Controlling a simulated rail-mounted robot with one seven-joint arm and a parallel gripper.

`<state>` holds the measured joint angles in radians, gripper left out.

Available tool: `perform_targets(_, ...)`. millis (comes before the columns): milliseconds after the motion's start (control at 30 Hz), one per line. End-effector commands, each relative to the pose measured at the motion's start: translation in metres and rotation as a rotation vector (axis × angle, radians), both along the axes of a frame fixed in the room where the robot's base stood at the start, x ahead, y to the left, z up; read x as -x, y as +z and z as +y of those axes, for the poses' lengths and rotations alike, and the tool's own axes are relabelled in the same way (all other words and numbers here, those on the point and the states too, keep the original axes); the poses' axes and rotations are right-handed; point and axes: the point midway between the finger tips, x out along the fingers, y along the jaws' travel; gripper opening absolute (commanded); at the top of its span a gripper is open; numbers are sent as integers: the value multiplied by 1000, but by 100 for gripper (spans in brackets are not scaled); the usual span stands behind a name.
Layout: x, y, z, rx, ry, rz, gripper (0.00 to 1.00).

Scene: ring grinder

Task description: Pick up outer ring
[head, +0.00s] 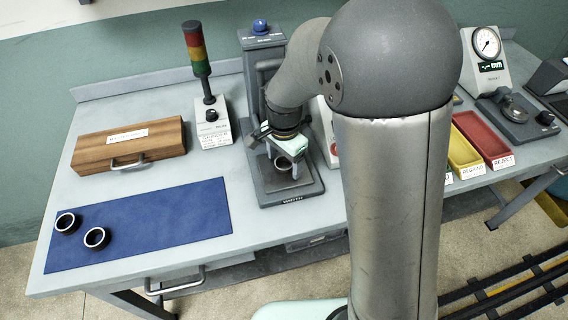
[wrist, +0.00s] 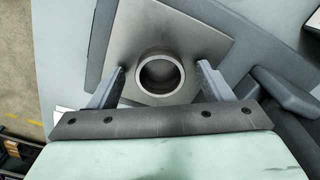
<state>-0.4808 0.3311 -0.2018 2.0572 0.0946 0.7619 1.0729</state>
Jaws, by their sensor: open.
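A metal ring (wrist: 160,53) lies on the square steel plate (wrist: 195,45) of the press-like machine (head: 292,192). The ring also shows in the head view (head: 283,167), partly hidden by my gripper (head: 286,150). In the wrist view my gripper (wrist: 160,69) is open, with one finger on each side of the ring. A gap shows between each finger and the ring. Two dark rings with bright rims, a left one (head: 60,228) and a right one (head: 88,244), sit on the blue mat (head: 165,222).
A wooden box (head: 150,155) and a signal tower (head: 195,55) stand left of the machine. The machine's column (head: 250,75) rises behind the plate. Yellow (head: 462,150) and red (head: 485,140) trays and a dial gauge (head: 486,45) are at the right. The mat's right part is clear.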

Motion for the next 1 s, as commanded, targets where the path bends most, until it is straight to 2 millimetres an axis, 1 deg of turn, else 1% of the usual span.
perform_targets(33, 0, 0, 0, 0, 0, 0, 64)
perform_targets(67, 0, 0, 0, 0, 0, 0, 56)
perform_targets(100, 0, 0, 0, 0, 0, 0, 45)
perform_targets(167, 0, 0, 0, 0, 0, 0, 28)
perform_targets(200, 0, 0, 0, 0, 0, 0, 21)
perform_targets(233, 0, 0, 0, 0, 0, 0, 21)
perform_targets(267, 0, 0, 0, -1, 0, -1, 17)
perform_targets(500, 0, 2, 0, -1, 0, -1, 17)
perform_targets(667, -1, 11, 0, -2, 0, -4, 17)
perform_targets(833, 1, 37, -2, -2, 0, -6, 17)
perform_targets(867, 5, 42, -6, -3, -1, -5, 17)
perform_targets(1000, 26, 75, -25, -4, -2, -10, 17)
